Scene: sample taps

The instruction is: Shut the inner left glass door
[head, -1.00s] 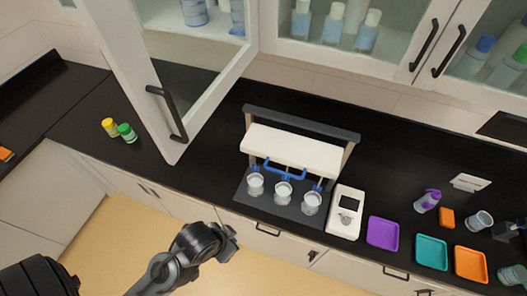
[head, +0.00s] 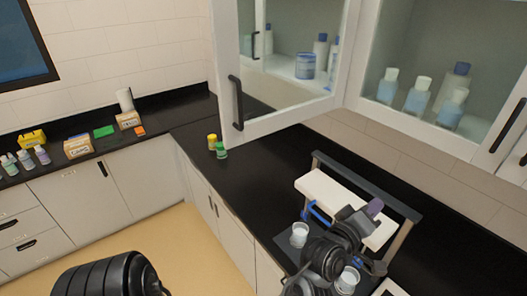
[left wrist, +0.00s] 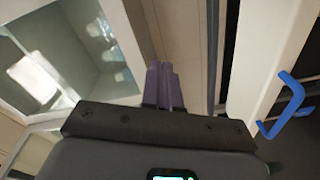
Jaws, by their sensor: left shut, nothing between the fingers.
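The inner left glass door (head: 338,85) stands swung open from the wall cabinet, in the upper middle of the head view. It has a white frame, a clear pane and a black bar handle (head: 236,102) near its lower left corner. My left gripper (head: 374,207) is below and to the right of the door, over the white tap stand, apart from the door and handle. Its purple fingers are shut and empty; they also show in the left wrist view (left wrist: 164,85). The handle cannot be made out there. My right gripper is in no view.
The tap stand (head: 325,190) with blue taps and cups is under my left arm. A closed glass door (head: 430,75) is right of the open one. Yellow and green jars (head: 221,150) stand below the open door.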

